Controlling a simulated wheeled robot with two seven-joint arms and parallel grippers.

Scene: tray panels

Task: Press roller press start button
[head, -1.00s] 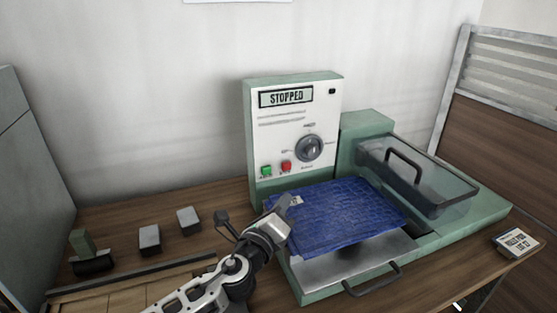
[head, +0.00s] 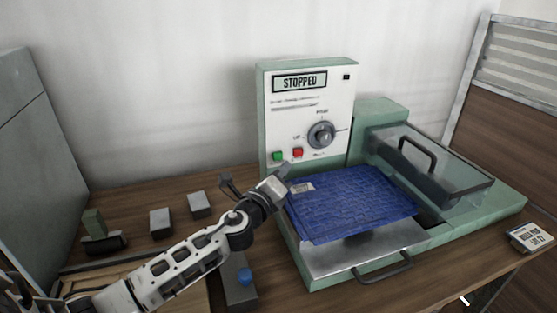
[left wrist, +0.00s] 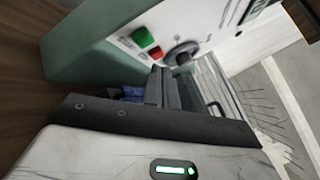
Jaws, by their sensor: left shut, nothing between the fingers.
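The roller press has an upright control panel (head: 308,112) whose display (head: 299,81) reads STOPPED. A green button (head: 277,156) and a red button (head: 298,153) sit low on the panel, left of and below a dark knob (head: 321,135). My left gripper (head: 283,176) is shut and empty, just below the buttons and in front of the panel, apart from the green button. In the left wrist view the green button (left wrist: 144,37) and red button (left wrist: 155,52) show beyond the shut fingers (left wrist: 163,88). My right gripper is not in view.
A blue textured sheet (head: 352,203) lies over the press's metal tray (head: 350,254), right of my gripper. A clear-lidded cover (head: 430,170) with a dark handle stands farther right. Grey blocks (head: 160,223) and a blue-knobbed grey thing (head: 241,285) are on the table at left.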

